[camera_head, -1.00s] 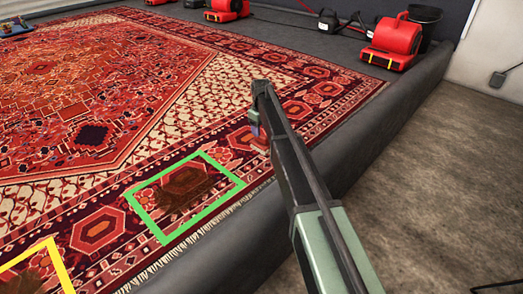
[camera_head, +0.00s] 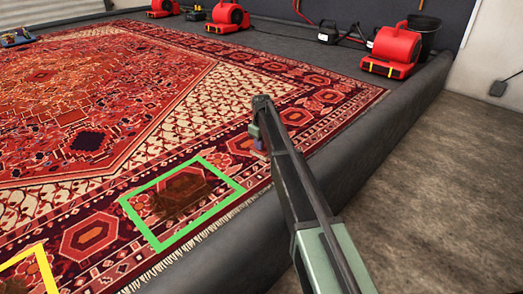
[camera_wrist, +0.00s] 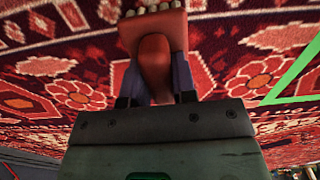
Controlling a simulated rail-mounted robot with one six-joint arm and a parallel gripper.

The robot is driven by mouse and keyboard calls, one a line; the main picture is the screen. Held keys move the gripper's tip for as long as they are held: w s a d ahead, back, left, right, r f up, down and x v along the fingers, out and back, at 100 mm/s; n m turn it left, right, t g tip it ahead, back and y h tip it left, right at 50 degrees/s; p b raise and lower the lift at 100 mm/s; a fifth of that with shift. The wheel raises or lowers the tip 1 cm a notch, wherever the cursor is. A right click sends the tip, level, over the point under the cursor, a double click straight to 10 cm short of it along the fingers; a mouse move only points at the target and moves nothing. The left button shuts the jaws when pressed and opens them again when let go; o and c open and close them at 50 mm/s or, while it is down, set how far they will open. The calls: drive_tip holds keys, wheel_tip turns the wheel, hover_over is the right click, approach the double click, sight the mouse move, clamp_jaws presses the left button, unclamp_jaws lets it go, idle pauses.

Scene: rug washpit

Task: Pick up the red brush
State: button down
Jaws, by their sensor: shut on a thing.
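The red brush (camera_wrist: 155,62) is at the top middle of the wrist view, with a red handle and block and pale bristle tufts along its far edge. My gripper (camera_wrist: 158,84) is shut on the handle, with one finger on each side. In the head view my gripper (camera_head: 259,138) is over the near border of the patterned red rug (camera_head: 232,97). The brush is mostly hidden there by my arm. I cannot tell whether the bristles touch the rug.
A green square outline (camera_head: 152,236) frames a brown stain (camera_head: 180,192) on the rug, left of my gripper. A yellow outline (camera_head: 45,270) lies at the lower left. A dark padded rim (camera_head: 405,118) borders the rug. Red blowers (camera_head: 393,48) and a black bucket (camera_head: 426,35) stand behind.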

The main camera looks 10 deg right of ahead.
wheel_tip(320, 180, up, 20)
drive_tip(key=p, duration=2)
